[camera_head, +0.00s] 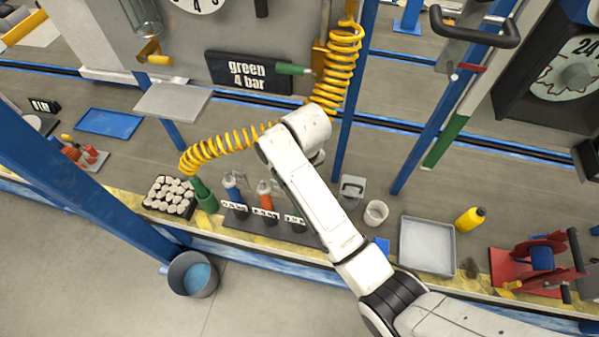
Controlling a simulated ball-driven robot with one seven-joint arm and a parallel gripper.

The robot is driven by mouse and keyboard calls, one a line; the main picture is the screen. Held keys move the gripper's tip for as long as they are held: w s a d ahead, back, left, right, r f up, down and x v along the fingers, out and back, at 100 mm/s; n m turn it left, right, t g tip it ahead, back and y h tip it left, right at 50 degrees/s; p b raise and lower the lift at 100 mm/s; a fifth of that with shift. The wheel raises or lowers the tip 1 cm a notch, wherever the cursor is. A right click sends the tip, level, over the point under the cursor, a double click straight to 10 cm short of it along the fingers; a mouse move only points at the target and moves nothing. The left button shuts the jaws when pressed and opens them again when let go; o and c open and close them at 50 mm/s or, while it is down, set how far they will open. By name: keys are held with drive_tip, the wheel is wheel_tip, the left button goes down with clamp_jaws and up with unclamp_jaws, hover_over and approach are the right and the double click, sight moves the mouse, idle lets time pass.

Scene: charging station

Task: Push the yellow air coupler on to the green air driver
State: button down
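A coiled yellow air hose (342,62) hangs at the upper middle, passes behind my arm and comes out on the left. Its left end curves down to the top of a dark green, upright tool (205,197), which looks like the green air driver. The yellow coupler is too small to make out, and I cannot tell whether the hose end touches the driver or only overlaps it in the picture. My arm's end stands over the bench, right of the driver. Its wrist hides my gripper's fingers, so I cannot see whether they hold anything.
A dark rack (270,227) holds a blue driver (232,188) and an orange driver (265,196). A box of pale round pieces (169,197) stands left of the green driver. A sign (247,74) reads "green 4 bar". A grey tray (427,272) and a blue upright (75,170) flank the area.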

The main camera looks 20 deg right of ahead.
drive_tip(key=shift+f, duration=0.3)
drive_tip(key=c, duration=0.7)
unclamp_jaws()
drive_tip(key=r, duration=0.6)
drive_tip(key=s+r, duration=0.1)
drive_tip(key=r, duration=0.2)
drive_tip(key=shift+r, duration=0.2)
drive_tip(key=shift+s+d+r+p, duration=0.1)
drive_tip(key=shift+s+r+p, duration=0.05)
drive_tip(key=shift+r+p, duration=0.5)
drive_tip(key=shift+s+d+f, duration=0.1)
drive_tip(key=shift+s+f, duration=0.05)
drive_tip(key=shift+f, duration=0.1)
drive_tip(key=s+d+f+m+b, duration=0.1)
drive_tip(key=s+d+f, duration=0.2)
drive_tip(key=s, duration=0.6)
drive_tip(key=s+d+f+b, duration=0.2)
drive_tip(key=s+d+f, duration=0.2)
drive_tip(key=s, duration=0.6)
drive_tip(key=s+d+f+m+b, duration=0.1)
drive_tip(key=s+d+f, duration=0.2)
drive_tip(key=s+f, duration=0.3)
drive_tip(key=shift+s+d+m, duration=0.15)
drive_tip(key=shift+s+d, duration=0.05)
drive_tip(key=shift+s, duration=0.75)
drive_tip(key=shift+s+d+m, duration=0.15)
drive_tip(key=shift+s, duration=0.8)
